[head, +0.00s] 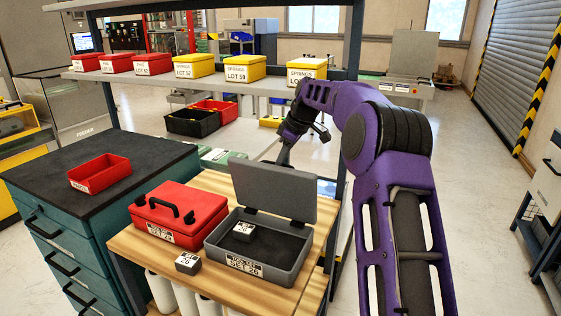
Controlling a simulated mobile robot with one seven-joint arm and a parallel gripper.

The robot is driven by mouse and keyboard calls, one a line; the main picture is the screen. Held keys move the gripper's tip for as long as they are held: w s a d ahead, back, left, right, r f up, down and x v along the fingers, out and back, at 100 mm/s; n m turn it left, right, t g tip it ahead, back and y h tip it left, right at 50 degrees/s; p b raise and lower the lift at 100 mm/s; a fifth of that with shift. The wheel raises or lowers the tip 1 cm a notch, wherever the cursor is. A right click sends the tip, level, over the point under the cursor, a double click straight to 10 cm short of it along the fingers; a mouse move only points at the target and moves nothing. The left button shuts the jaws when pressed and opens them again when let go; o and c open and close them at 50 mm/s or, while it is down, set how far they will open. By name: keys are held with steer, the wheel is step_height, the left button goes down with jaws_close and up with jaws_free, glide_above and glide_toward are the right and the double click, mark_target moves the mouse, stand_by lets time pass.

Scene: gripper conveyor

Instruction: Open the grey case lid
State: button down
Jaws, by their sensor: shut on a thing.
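The grey case (210,243) stands on the wooden bench top, with a labelled front. Its grey lid (275,187) stands up at the back, hinged well away from the base, so the inside shows. A small dark labelled block (243,232) lies in the case's left part. My gripper (284,158) reaches down from the upper right to the lid's top edge and is shut on it. The fingertips are small and partly hidden at the lid.
A closed red case (180,208) with a handle stands left of the grey case. Another dark block (188,263) lies in front on the bench (140,262). A shelf (150,78) with red and yellow bins runs behind. A red tray (99,174) sits on the dark cabinet.

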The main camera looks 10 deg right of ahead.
steer(key=shift+s+d+f, duration=0.1)
steer(key=shift+s+f, duration=0.1)
steer(key=shift+f, duration=0.3)
steer(key=c, duration=0.8)
jaws_free()
steer(key=shift+w, duration=0.15)
steer(key=shift+r, duration=0.25)
steer(key=shift+r, duration=0.1)
steer(key=shift+r, duration=0.4)
steer(key=v, duration=1.6)
steer(key=shift+d+r, duration=0.1)
steer(key=shift+d, duration=0.05)
